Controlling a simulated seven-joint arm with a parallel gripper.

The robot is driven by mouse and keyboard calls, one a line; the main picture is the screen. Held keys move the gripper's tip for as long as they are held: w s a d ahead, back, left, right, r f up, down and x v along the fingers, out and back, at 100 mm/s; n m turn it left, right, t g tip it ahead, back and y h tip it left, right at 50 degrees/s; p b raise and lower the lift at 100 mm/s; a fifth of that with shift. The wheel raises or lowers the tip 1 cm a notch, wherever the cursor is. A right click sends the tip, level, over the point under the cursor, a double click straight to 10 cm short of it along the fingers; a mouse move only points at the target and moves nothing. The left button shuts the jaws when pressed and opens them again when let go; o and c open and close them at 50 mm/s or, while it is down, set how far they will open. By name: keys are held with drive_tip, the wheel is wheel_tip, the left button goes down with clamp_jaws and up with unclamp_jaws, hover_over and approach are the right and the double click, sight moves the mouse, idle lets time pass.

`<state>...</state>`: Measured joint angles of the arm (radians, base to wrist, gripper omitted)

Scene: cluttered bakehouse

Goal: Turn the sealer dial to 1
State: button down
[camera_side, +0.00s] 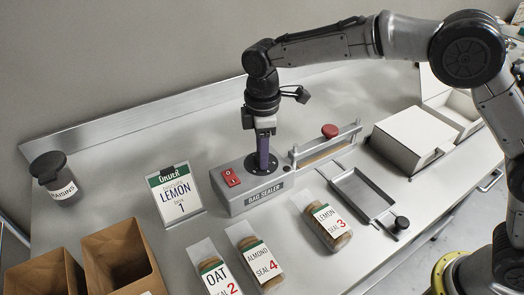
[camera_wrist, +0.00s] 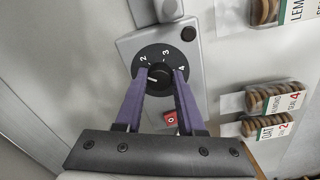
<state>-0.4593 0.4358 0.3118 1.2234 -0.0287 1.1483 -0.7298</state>
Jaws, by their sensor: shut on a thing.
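The bag sealer (camera_side: 237,201) is a grey box on the bench with a black round dial (camera_side: 250,163) on top. In the wrist view the dial (camera_wrist: 158,57) shows the numbers 2, 3 and 4; no 1 can be seen, and my left finger covers part of the rim. A pale mark on the knob (camera_wrist: 154,78) points toward the left finger; its exact setting is hard to read. My gripper (camera_side: 263,166) points straight down at the dial. Its purple fingers (camera_wrist: 161,76) are shut on the knob, one on each side.
A red power switch (camera_side: 231,176) sits beside the dial. An order card (camera_side: 175,190) reads LEMON 1. Cookie bags (camera_side: 327,220) lie in front, near a metal tray (camera_side: 347,189). A raisins jar (camera_side: 56,177) and brown boxes (camera_side: 122,257) stand left, white boxes (camera_side: 414,138) right.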

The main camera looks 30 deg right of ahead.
drive_tip(key=n, duration=0.3)
drive_tip(key=shift+w+r+n, duration=0.1)
drive_tip(key=shift+n, duration=2)
drive_tip(key=c, duration=0.5)
unclamp_jaws()
drive_tip(key=r, duration=1.3)
drive_tip(key=shift+s+r, duration=0.25)
drive_tip(key=shift+r, duration=0.15)
drive_tip(key=shift+d, duration=0.15)
